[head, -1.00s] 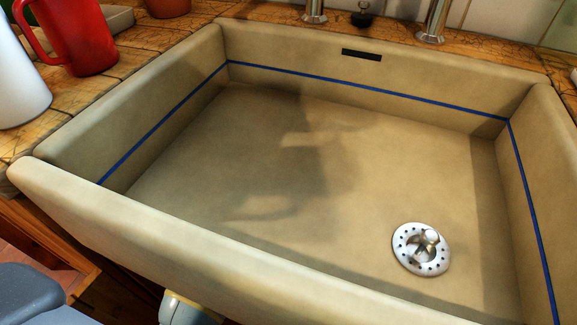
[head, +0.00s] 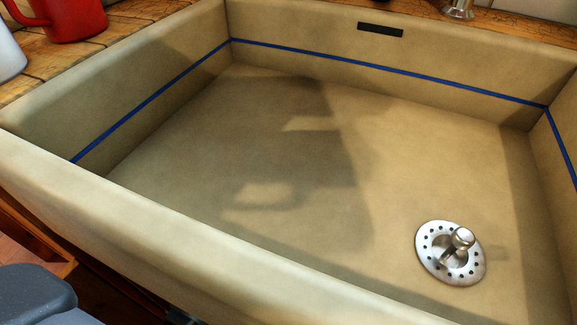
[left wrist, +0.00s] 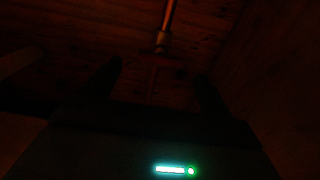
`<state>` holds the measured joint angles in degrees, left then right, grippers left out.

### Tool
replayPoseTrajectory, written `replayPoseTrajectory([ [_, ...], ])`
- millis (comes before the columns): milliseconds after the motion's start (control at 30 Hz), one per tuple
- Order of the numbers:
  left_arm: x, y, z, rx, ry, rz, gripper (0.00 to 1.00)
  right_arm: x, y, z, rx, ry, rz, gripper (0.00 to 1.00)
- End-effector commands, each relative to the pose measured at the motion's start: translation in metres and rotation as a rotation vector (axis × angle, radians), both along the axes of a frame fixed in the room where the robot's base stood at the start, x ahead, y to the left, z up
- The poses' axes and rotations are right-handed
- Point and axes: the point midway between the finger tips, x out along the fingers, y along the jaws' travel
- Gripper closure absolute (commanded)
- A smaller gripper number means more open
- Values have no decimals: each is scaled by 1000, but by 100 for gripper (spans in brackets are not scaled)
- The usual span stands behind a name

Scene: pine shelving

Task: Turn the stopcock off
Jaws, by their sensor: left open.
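In the dark left wrist view, a copper-coloured pipe (left wrist: 170,14) comes down from the top to a brass fitting, which looks like the stopcock (left wrist: 162,42). A dim reddish part sits just below the fitting; its shape and the handle's position are too dark to tell. My left gripper (left wrist: 160,76) is open, with one dark finger on each side of the line below the fitting. Nothing shows between the fingers, and the fitting appears beyond them. The head view does not show the stopcock or the left gripper. My right gripper is in neither view.
Dark wooden boards (left wrist: 90,30) surround the pipe, with a wall at the right. In the head view, a beige sink (head: 110,205) with a metal drain (head: 450,252) fills the picture. A red mug (head: 78,18) stands on the wooden worktop (head: 120,32) at the left.

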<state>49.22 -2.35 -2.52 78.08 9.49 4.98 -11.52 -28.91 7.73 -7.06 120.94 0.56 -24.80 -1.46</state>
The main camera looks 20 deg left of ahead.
Motion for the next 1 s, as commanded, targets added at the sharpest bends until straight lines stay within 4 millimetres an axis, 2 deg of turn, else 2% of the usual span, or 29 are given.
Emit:
replayPoseTrajectory([
  [100, 22, -1, -4, -2, 3, 1, 16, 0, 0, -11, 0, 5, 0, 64],
  [300, 45, -1, -2, -1, 3, 1, 16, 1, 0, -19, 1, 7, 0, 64],
  [500, 54, -2, -1, -1, 3, 0, 16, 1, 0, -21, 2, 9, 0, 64],
  [733, 54, -2, 0, -1, 2, 0, 16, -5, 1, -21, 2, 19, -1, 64],
  [767, 54, -2, 0, -1, 2, 0, 17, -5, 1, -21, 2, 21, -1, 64],
  [1000, 54, -2, 0, -1, 2, 0, 48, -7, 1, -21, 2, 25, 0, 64],
])
